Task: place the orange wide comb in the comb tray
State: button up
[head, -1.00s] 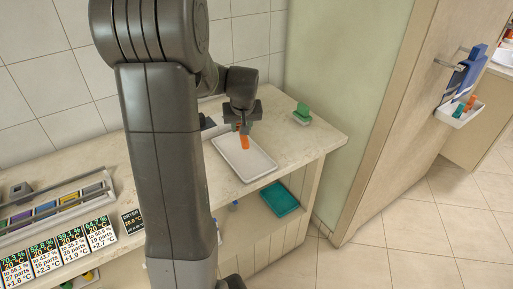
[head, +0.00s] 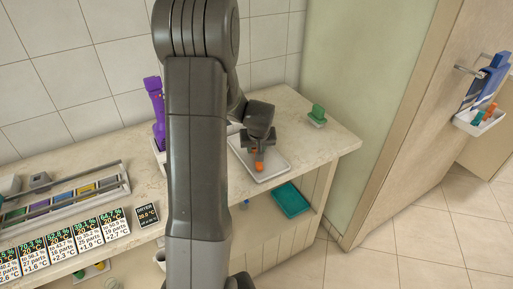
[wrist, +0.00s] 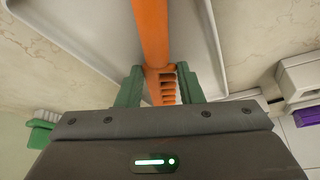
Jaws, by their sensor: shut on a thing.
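The orange wide comb (head: 259,163) is held in my gripper (head: 258,152), low over the white tray (head: 279,172) on the counter. In the wrist view the comb (wrist: 151,35) runs up between the two green fingertips (wrist: 159,86), which are shut on it, and its teeth show beside the right finger. The white tray (wrist: 88,40) lies behind the comb there. I cannot tell whether the comb touches the tray floor. My arm hides part of the tray's left side in the head view.
A purple object (head: 154,100) stands left of my arm. A teal tray (head: 291,200) sits on the shelf below. A wall caddy (head: 480,121) at far right holds orange and teal items.

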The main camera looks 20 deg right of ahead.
jog(key=o, duration=1)
jog(key=shift+f, duration=0.1)
jog(key=shift+r, duration=0.25)
jog(key=v, duration=1.1)
jog(key=shift+s+r, duration=0.15)
jog(key=shift+r, duration=0.25)
jog(key=x, duration=1.2)
jog(key=shift+a+f, duration=0.1)
jog(key=shift+f, duration=0.05)
jog(key=shift+r, duration=1.5)
